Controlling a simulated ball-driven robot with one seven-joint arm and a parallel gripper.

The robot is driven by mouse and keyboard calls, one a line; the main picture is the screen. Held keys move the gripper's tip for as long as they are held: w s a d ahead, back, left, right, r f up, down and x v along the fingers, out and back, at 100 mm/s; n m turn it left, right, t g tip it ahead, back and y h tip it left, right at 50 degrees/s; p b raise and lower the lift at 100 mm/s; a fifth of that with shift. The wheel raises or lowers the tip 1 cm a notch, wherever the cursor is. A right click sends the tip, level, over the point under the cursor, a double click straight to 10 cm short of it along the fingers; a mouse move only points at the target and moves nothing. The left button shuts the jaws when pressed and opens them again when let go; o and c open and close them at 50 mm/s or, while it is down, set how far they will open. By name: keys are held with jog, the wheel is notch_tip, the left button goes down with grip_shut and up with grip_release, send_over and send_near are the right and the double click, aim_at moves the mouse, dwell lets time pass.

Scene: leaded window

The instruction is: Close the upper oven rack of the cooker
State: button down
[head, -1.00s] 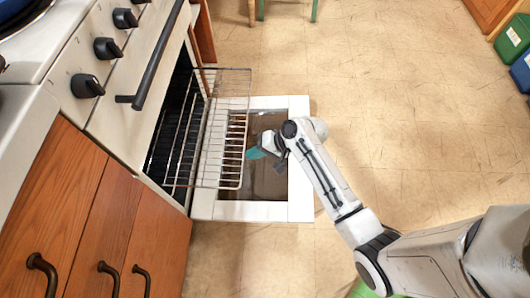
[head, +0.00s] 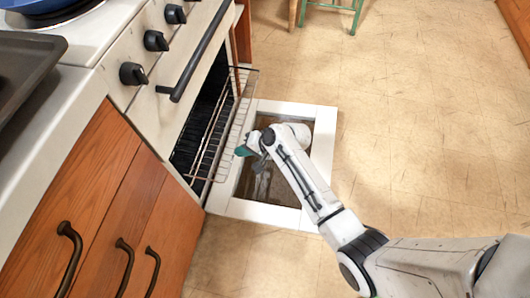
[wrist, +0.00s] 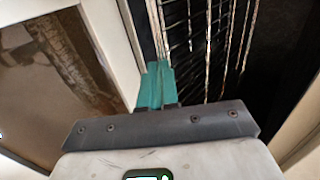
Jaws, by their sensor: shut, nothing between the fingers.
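The upper oven rack (head: 223,125) is a wire rack that sticks a short way out of the dark oven opening of the cooker (head: 190,60). My gripper (head: 243,151) has teal fingers and is shut and empty at the rack's outer edge. In the wrist view the rack (wrist: 215,40) runs away from the shut teal fingertips (wrist: 156,75), which appear to touch its front bar; exact contact is hard to tell. The oven door (head: 240,208) is folded down flat below the rack, with a white frame and dark glass. A lower rack cannot be made out clearly.
Wooden drawers with dark handles (head: 122,255) stand left of the oven. A dark bar handle (head: 205,50) and black knobs (head: 156,41) are on the cooker front. A baking tray (head: 22,75) lies on the counter.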

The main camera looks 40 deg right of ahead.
aim_at(192, 143)
jog(key=w+a+b, duration=0.1)
jog(key=w+a, duration=0.2)
jog(key=w, duration=0.1)
jog(key=w+a+b, duration=0.1)
jog(key=w+a, duration=0.2)
jog(key=w, duration=0.1)
jog(key=w+a+b, duration=0.1)
jog(key=w+a, duration=0.2)
jog(key=w, duration=0.1)
jog(key=shift+a+f, duration=0.15)
jog(key=shift+a, duration=0.2)
jog(key=shift+w+a, duration=0.15)
jog(key=shift+w, duration=0.05)
